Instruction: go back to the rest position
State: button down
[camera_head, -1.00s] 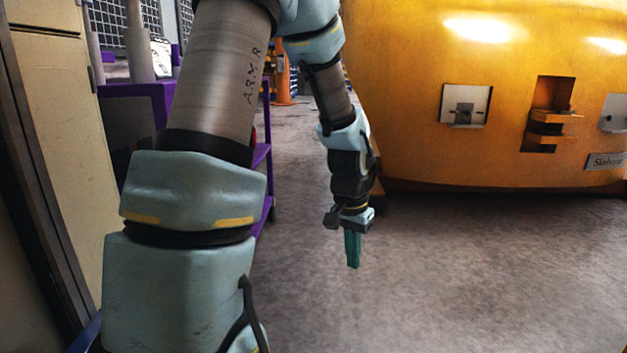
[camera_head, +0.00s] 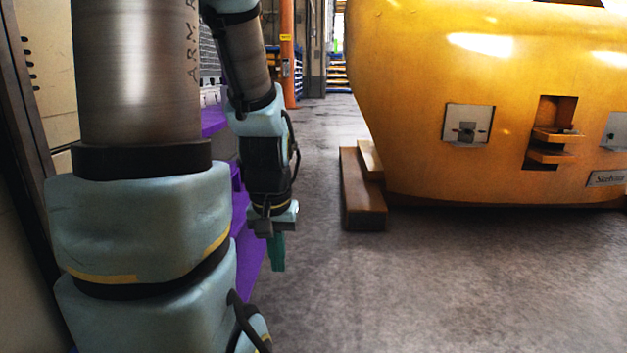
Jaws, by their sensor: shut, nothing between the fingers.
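My gripper (camera_head: 277,252) hangs from my arm left of the middle of the head view, its green fingers pointing down and shut. Nothing shows between them. It is in the air, with the grey floor and part of a purple cart behind it in the picture. My arm runs up the left side, its upper parts cut off by the top edge.
A large yellow casting (camera_head: 420,90) fills the right side. Wooden blocks (camera_head: 361,190) sit at its lower left. A purple cart (camera_head: 222,215) is partly hidden behind my arm. An orange post (camera_head: 287,60) stands farther back. The floor (camera_head: 400,290) in front is clear.

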notch_tip(320, 180, up, 25)
jog(key=p, duration=2.2)
jog(key=shift+p, duration=0.4)
